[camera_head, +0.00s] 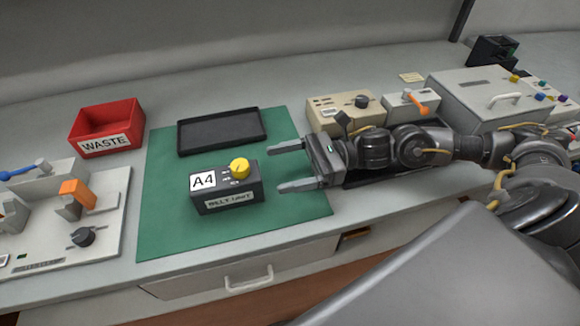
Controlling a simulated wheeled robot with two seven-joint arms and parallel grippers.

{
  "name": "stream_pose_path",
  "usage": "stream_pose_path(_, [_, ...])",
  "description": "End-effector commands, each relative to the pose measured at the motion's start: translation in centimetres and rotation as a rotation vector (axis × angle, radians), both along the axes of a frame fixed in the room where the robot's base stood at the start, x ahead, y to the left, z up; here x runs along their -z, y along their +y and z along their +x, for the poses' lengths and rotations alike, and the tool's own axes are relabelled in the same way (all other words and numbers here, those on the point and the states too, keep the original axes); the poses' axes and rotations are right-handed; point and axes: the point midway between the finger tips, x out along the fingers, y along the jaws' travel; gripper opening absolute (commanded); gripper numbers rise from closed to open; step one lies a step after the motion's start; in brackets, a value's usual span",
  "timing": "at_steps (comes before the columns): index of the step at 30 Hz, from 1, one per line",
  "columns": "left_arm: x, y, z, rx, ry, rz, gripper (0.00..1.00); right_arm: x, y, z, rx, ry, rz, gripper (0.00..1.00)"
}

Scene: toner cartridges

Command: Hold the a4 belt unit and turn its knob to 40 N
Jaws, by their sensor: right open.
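The A4 belt unit (228,202) is a dark box with a white A4 label and a belt unit label on its front. It sits upright on the green mat (165,222). Its yellow knob (240,168) is on top at the right; the small scale marks beside it are too small to read. My right gripper (277,167) is open and empty, just right of the belt unit, with its fingers pointing left and apart from it. My left gripper is not in view.
A black tray (222,148) lies at the back of the mat. A red waste bin (106,143) stands at the back left. A fixture with an orange clamp (78,193) is at the left. Beige and grey devices (345,100) stand behind my right arm. The mat's front is clear.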

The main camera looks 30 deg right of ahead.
Motion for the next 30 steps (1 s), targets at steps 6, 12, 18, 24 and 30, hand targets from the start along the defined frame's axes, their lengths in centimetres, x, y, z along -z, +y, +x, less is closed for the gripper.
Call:
stream_pose_path(6, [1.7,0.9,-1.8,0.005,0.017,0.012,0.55,-0.4,3.2,0.8,-0.003,-0.001,0.005,0.80])
stream_pose_path(12, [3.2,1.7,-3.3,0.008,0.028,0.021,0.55,-0.2,5.5,1.4,-0.001,0.000,0.002,0.80])
stream_pose_path(18, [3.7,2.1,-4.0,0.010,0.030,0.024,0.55,-0.1,6.5,1.6,-0.001,0.000,0.000,0.80])
stream_pose_path(24, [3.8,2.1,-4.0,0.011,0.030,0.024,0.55,0.0,6.5,1.6,-0.001,0.000,0.000,0.80])
stream_pose_path(30, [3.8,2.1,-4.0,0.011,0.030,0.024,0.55,0.0,6.5,1.6,-0.001,0.000,0.000,0.59])
